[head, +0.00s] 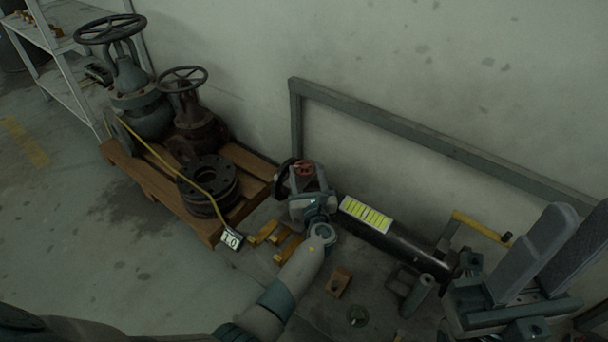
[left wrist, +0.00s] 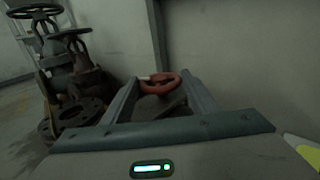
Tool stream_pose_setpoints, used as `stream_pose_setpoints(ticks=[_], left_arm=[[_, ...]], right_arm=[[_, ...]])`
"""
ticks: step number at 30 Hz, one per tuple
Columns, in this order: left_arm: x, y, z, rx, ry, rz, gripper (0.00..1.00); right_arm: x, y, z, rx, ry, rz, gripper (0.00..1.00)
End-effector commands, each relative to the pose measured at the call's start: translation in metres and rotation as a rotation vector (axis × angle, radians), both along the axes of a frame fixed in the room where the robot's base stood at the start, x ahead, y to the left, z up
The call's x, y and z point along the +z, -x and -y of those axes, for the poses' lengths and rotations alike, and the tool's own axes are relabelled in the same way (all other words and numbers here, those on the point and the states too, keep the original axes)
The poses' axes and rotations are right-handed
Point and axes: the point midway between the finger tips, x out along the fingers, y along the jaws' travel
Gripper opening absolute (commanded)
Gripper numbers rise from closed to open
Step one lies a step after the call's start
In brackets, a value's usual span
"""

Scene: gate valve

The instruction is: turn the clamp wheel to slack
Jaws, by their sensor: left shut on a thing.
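The small red clamp wheel (head: 303,167) sits on a grey block near the wall, just right of the pallet. It also shows in the left wrist view (left wrist: 160,83), between the far ends of my fingers. My left gripper (head: 311,191) reaches it from the front and is shut on it. A dark block shows under the wheel, between the fingers. The exact contact at the fingertips is too small to make out.
A wooden pallet (head: 258,165) at left bears two valves and dark flanges (head: 208,178). A dark pipe (head: 405,243) with a yellow label lies right of the gripper. A wall rail (head: 420,137) runs behind.

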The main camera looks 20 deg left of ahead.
Motion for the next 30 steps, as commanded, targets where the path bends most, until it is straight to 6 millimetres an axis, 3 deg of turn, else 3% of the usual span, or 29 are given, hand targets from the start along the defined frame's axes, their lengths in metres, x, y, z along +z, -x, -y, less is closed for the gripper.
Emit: stream_pose_setpoints(ticks=[6,21,22,23,24,30], left_arm=[[-0.003,0.0,0.002,0.079,0.001,-0.002,0.31],[-0.001,-0.001,0.001,0.101,0.0,-0.001,0.31],[-0.001,-0.001,0.001,0.101,0.0,-0.001,0.61],[-0.001,-0.001,0.001,0.101,0.0,-0.001,0.68],[-0.001,-0.001,0.002,0.101,0.0,-0.001,0.72],[0.0,-0.001,0.002,0.1,0.0,0.0,0.72]], right_arm=[[0.01,0.002,-0.002,0.014,-0.025,0.042,0.31],[0.013,0.005,-0.001,0.015,-0.023,0.052,0.31],[0.013,0.005,-0.001,0.015,-0.023,0.052,0.31],[0.013,0.005,-0.001,0.015,-0.022,0.051,0.31],[0.012,0.005,-0.001,0.015,-0.023,0.05,0.31],[0.01,0.004,-0.001,0.014,-0.022,0.04,0.31]])
